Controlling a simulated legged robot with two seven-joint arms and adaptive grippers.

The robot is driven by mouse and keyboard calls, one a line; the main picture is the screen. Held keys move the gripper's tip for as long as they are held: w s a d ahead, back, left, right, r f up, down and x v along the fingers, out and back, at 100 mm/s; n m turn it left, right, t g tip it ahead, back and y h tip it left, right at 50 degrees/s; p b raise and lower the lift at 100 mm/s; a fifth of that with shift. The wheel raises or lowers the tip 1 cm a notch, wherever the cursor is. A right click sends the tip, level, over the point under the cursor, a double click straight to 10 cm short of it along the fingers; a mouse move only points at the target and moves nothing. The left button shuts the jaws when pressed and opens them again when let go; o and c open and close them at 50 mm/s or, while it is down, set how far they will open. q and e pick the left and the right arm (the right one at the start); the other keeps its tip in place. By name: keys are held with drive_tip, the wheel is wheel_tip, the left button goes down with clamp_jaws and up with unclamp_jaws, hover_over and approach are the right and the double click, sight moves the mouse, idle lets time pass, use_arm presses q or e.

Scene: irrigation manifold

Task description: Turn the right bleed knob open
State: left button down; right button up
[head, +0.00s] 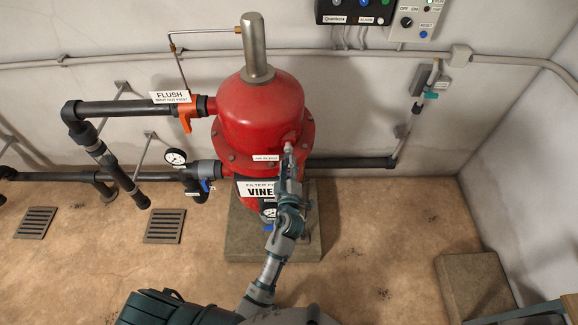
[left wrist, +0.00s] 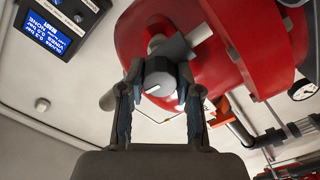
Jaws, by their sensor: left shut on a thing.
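The grey bleed knob (left wrist: 160,76) with a white pointer line shows in the left wrist view, on a fitting at the side of the red filter tank (head: 262,112). My left gripper (head: 289,150) reaches up to the tank's right front side, beside a small white label (head: 266,158). In the left wrist view its two fingers stand on either side of the knob and are shut on it. In the head view the gripper mostly hides the knob. My right gripper is not in view.
An orange-handled flush valve (head: 185,121) and a pressure gauge (head: 175,157) are left of the tank. A control box (head: 408,22) hangs on the back wall. The tank stands on a concrete plinth (head: 240,247). Open floor lies right of it, up to a block (head: 470,265).

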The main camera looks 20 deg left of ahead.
use_arm(q)
drive_tip(key=m+b, duration=0.1)
drive_tip(key=m, duration=0.1)
drive_tip(key=shift+m, duration=1.2)
drive_tip(key=m, duration=0.3)
drive_tip(key=shift+d+m, duration=0.1)
drive_tip(key=shift+m, duration=0.2)
drive_tip(key=m, duration=0.4)
drive_tip(key=shift+m, duration=0.3)
drive_tip(key=shift+f+m+p, duration=0.2)
drive_tip(key=shift+m+p, duration=0.2)
drive_tip(key=shift+m, duration=1.5)
drive_tip(key=shift+f, duration=0.1)
drive_tip(key=c, duration=0.8)
unclamp_jaws()
drive_tip(key=shift+d, duration=0.1)
drive_tip(key=shift+r, duration=0.2)
